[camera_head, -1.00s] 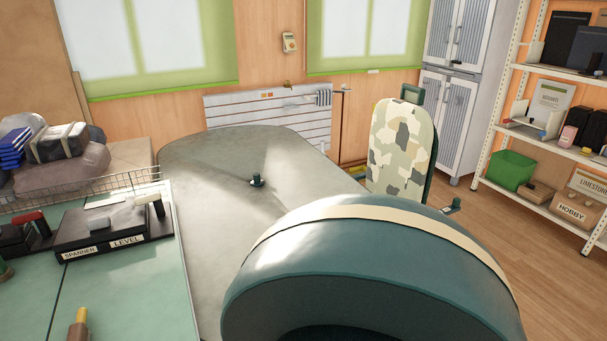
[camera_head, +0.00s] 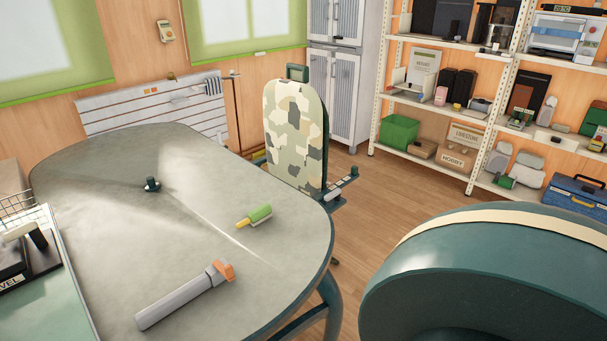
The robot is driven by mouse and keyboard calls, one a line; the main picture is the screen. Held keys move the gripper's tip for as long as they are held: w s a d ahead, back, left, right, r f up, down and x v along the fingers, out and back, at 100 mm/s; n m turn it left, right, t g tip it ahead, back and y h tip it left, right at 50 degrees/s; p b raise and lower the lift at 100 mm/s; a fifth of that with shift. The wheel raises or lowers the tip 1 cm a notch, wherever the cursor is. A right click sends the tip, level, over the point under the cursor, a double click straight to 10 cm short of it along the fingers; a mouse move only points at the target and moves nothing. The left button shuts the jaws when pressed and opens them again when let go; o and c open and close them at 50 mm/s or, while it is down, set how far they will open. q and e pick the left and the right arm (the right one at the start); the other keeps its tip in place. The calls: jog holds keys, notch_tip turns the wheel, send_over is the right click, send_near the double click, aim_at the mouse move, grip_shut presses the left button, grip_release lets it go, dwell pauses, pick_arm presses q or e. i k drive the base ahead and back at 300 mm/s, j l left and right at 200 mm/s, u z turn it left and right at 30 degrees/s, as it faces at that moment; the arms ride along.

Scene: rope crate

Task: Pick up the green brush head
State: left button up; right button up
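A small green cylindrical piece with a yellow end, which looks like the green brush head (camera_head: 260,215), lies on its side on the grey table (camera_head: 120,230). It is near the table's right edge, with bare tabletop around it. Neither of my grippers shows in the head view.
A grey tool with an orange end (camera_head: 185,297) lies nearer on the table. A small dark knob (camera_head: 152,185) stands farther back. A camouflage-patterned chair (camera_head: 296,135) is behind the table. A large teal rounded seat back (camera_head: 480,275) fills the lower right. Loaded shelves (camera_head: 385,100) stand behind.

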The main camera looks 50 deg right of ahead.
aim_at(263, 214)
jog(key=z, duration=1.25)
jog(key=l+u, duration=0.1)
jog(key=u, duration=0.35)
jog(key=i+l+u, duration=0.1)
jog(key=u, duration=0.4)
jog(key=l+u, duration=0.15)
jog(key=u, duration=0.3)
jog(key=l+u, duration=0.15)
jog(key=u, duration=0.35)
jog(key=l+u, duration=0.25)
jog(key=k+l+u, duration=0.1)
jog(key=l+u, duration=0.15)
jog(key=l, duration=0.2)
jog(key=k+l+u, duration=0.1)
jog(key=l+u, duration=0.15)
jog(key=k+l, duration=0.15)
jog(key=l, duration=0.25)
jog(key=k+l+u, duration=0.1)
jog(key=l, duration=0.35)
jog(key=k+l, duration=0.3)
jog(key=k+l+u, duration=0.1)
jog(key=l, duration=0.4)
jog(key=k, duration=0.05)
